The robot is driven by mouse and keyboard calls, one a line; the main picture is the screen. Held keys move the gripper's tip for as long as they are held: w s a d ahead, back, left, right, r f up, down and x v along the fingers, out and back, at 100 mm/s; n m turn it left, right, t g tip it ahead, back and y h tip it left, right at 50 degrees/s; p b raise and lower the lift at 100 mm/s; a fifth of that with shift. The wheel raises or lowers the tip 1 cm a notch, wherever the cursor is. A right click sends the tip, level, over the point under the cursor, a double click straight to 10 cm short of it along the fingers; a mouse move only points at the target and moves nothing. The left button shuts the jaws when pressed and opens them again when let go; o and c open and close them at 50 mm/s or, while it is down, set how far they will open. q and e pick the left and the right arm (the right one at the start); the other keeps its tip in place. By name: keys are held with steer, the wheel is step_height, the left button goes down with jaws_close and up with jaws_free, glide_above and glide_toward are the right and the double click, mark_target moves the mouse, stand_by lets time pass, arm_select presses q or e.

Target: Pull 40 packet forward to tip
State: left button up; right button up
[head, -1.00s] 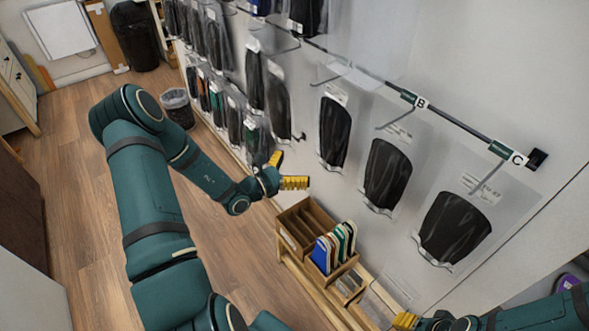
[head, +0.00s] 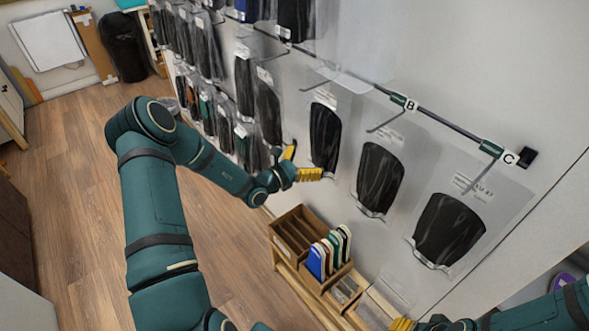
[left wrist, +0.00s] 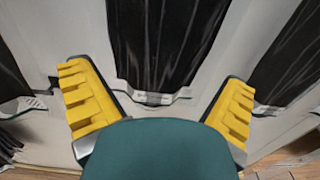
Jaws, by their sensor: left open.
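Clear packets holding black insoles hang from wall hooks; their size labels are too small to read, so I cannot tell which is the 40. My left gripper (head: 305,164) is open and empty, beside the lower end of one hanging packet (head: 325,138). In the left wrist view, the open yellow fingers (left wrist: 160,104) stand on either side of the lower end of a black packet (left wrist: 160,45), with none of it visibly gripped.
More packets hang to the right, a middle one (head: 380,178) and one near marker C (head: 448,228). A wooden box (head: 285,245) with coloured insole shapes (head: 330,252) stands below. Several packets crowd the wall at left. The floor (head: 80,200) at left is clear.

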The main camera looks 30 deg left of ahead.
mark_target(318, 154)
arm_select(q)
steer(key=x, duration=0.5)
steer(key=shift+w+d+b, duration=0.1)
steer(key=shift+w+b, duration=0.25)
steer(key=shift+b, duration=0.05)
steer(key=c, duration=1.1)
